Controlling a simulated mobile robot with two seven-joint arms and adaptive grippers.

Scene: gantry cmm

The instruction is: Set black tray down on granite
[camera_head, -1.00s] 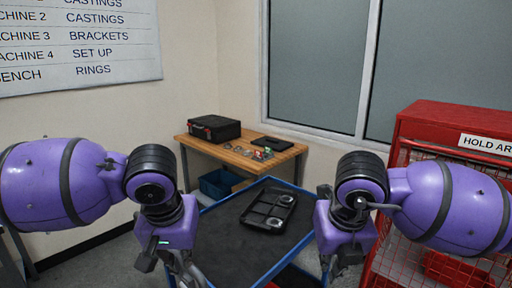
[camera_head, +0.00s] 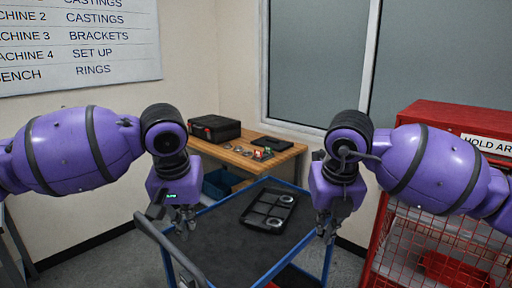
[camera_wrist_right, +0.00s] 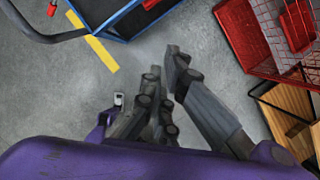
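The black tray (camera_head: 252,222) is a shallow tray with compartments. It lies flat on the dark top of a blue-framed cart (camera_head: 222,245) in the head view. Pale rings (camera_head: 273,223) sit in its right-hand compartments. My left gripper (camera_head: 182,224) hangs at the cart's left side, apart from the tray, fingers spread and empty. My right gripper (camera_head: 327,232) hangs by the cart's right edge, apart from the tray. In the right wrist view its fingers (camera_wrist_right: 165,62) are parted, with nothing between them, over the floor. I see no granite surface in these views.
A wooden bench (camera_head: 238,150) behind the cart holds a black case (camera_head: 214,127), a dark flat item (camera_head: 272,143) and small parts. A red mesh cage (camera_head: 430,240) stands at the right. The cart's handle (camera_head: 170,250) is near the left gripper. Floor (camera_wrist_right: 130,30) is open beside the cart.

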